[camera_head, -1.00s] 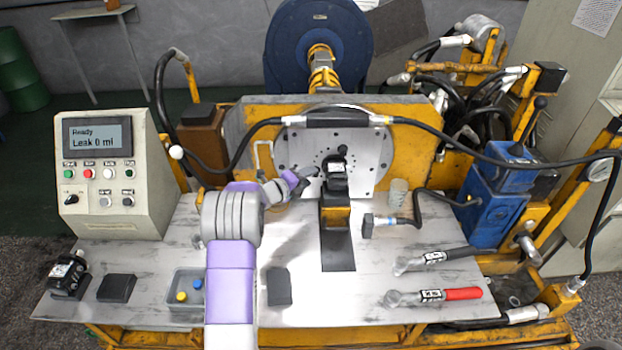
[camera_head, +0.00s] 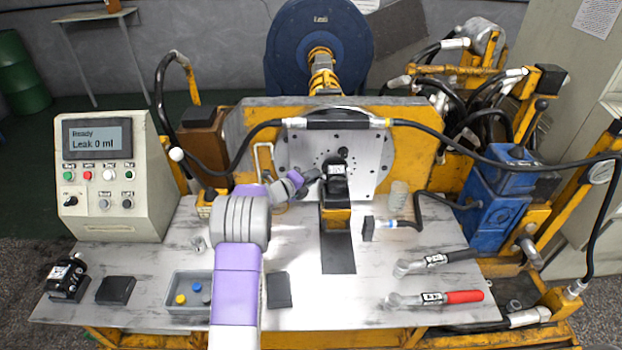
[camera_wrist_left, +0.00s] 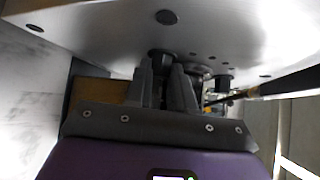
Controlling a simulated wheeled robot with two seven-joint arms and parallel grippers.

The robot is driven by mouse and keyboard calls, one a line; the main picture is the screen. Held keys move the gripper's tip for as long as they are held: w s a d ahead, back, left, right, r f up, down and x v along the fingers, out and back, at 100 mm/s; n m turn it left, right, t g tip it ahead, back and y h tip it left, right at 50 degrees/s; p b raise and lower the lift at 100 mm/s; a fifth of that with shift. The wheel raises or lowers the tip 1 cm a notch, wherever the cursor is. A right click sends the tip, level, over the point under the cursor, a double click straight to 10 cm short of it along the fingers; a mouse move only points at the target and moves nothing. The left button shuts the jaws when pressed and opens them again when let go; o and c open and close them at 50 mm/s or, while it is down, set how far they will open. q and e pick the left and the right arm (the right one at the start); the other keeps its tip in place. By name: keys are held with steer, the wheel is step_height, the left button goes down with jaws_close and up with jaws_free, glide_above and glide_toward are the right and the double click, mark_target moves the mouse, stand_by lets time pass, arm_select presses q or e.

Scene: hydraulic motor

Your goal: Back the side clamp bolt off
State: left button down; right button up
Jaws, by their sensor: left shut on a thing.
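My left gripper (camera_head: 313,177) is at the motor's left side, close to the plate. In the left wrist view the gripper's two grey fingers (camera_wrist_left: 167,82) are closed about a small dark bolt-like part (camera_wrist_left: 158,57) under the plate's edge. I take this part for the side clamp bolt; the fingers hide most of it. My right gripper is in neither view.
A control box (camera_head: 110,175) reads "Ready, Leak 0 ml". A second motor (camera_head: 68,277) and a grey tray (camera_head: 188,308) with coloured caps are at the left. Two torque wrenches (camera_head: 435,298) lie at the right. A black hose (camera_head: 480,152) spans above the bench.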

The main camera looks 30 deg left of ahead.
arm_select(q)
steer(key=shift+f+n+t+h+b, duration=0.25)
steer(key=shift+n+t+h+b, duration=0.2)
steer(key=shift+n+t, duration=0.7)
steer(key=shift+f+n+t+h+b, duration=0.2)
steer(key=shift+n+t+h+b, duration=0.2)
steer(key=shift+n+t, duration=0.75)
steer(key=c, duration=1)
jaws_free()
steer(key=shift+o, duration=0.2)
